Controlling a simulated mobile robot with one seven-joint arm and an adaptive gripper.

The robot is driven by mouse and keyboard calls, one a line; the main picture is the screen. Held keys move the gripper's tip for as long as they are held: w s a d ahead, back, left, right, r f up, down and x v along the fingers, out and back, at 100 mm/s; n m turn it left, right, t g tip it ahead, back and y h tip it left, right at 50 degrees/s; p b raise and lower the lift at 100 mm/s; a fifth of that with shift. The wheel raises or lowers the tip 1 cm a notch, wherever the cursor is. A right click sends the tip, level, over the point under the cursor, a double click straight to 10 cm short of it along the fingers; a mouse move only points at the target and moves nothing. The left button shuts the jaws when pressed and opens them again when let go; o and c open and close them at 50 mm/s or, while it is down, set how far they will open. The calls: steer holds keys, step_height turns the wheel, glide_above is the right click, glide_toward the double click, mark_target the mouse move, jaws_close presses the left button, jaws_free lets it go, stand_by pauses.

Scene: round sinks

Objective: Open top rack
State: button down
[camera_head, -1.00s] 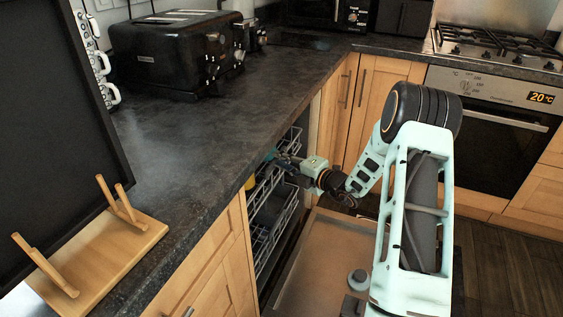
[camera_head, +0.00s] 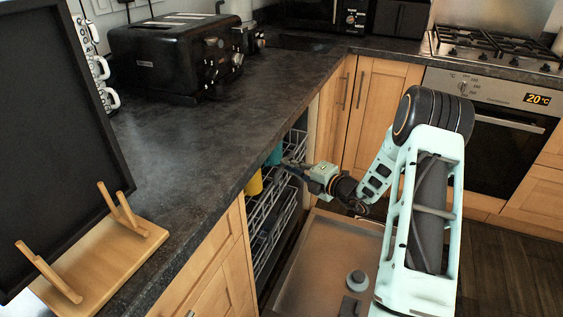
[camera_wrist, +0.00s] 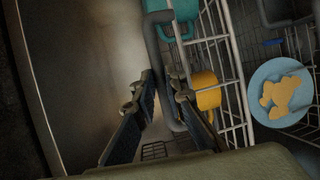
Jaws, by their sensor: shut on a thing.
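The dishwasher's top rack (camera_head: 268,196) is a pale wire basket, partly out from under the counter in the head view. The rack's white wires also show in the wrist view (camera_wrist: 232,75). My gripper (camera_head: 287,163) is at the rack's front edge. In the wrist view my gripper's fingers (camera_wrist: 165,100) are shut around a grey bar (camera_wrist: 158,68) at the rack's front. A teal cup (camera_head: 274,156) and a yellow cup (camera_head: 254,184) are in the rack. The dishwasher door (camera_head: 325,258) is folded down below the arm.
A lower rack (camera_head: 268,243) sits beneath. A plate with a yellow pattern (camera_wrist: 281,92) shows in the wrist view. The dark counter (camera_head: 215,130) overhangs the rack, with a toaster (camera_head: 175,55) on it. Wooden cabinets (camera_head: 375,110) stand beyond the opening.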

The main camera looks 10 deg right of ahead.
steer(key=s+d+p, duration=0.2)
steer(key=s+d, duration=0.8)
steer(key=d, duration=0.5)
steer(key=s+d+p, duration=0.3)
steer(key=s+d, duration=0.7)
steer(key=d, duration=0.5)
steer(key=shift+s, duration=0.15)
steer(key=c, duration=2.2)
jaws_free()
steer(key=shift+c, duration=0.2)
steer(key=shift+d, duration=0.1)
steer(key=v, duration=1.2)
